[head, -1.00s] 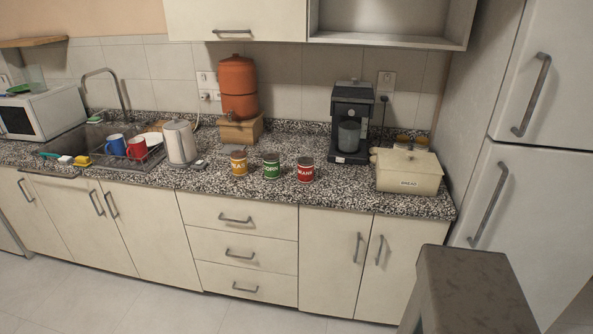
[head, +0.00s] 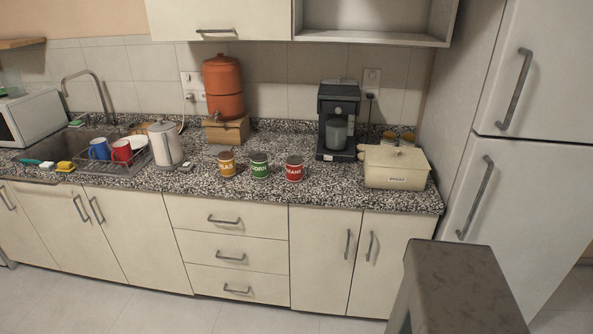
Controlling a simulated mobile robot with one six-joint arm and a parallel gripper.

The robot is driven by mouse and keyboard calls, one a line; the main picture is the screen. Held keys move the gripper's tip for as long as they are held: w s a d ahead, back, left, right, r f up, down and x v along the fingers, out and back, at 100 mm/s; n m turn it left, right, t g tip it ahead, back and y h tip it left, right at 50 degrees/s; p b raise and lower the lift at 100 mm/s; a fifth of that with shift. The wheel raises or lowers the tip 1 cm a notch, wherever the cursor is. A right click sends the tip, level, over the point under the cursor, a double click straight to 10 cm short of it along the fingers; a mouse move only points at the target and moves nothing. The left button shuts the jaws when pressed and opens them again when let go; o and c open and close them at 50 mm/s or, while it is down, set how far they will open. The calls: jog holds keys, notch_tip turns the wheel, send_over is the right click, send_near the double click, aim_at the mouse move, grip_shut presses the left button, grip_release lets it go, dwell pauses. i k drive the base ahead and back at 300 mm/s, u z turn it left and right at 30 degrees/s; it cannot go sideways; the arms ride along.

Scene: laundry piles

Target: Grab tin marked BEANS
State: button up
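Three tins stand upright in a row near the front of the speckled counter (head: 330,191). The red tin (head: 294,169) at the right end carries white lettering that reads BEANS, partly cut off by its curve. The green tin (head: 259,166) in the middle reads CORN. The yellow-orange tin (head: 227,164) at the left has lettering ending in "AS". Small gaps separate the tins, and nothing stands in front of the red one. My gripper is not in view.
A black coffee maker (head: 338,125) stands behind and right of the tins, with a cream bread box (head: 397,168) further right. A grey kettle (head: 165,146) and a dish rack with mugs are at the left. A brown-topped block (head: 458,275) fills the lower right foreground.

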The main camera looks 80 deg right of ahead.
aim_at(294, 163)
jog(key=z, duration=1.25)
jog(key=i, duration=0.6)
jog(key=u, duration=0.1)
jog(key=k, duration=0.6)
jog(key=u, duration=0.05)
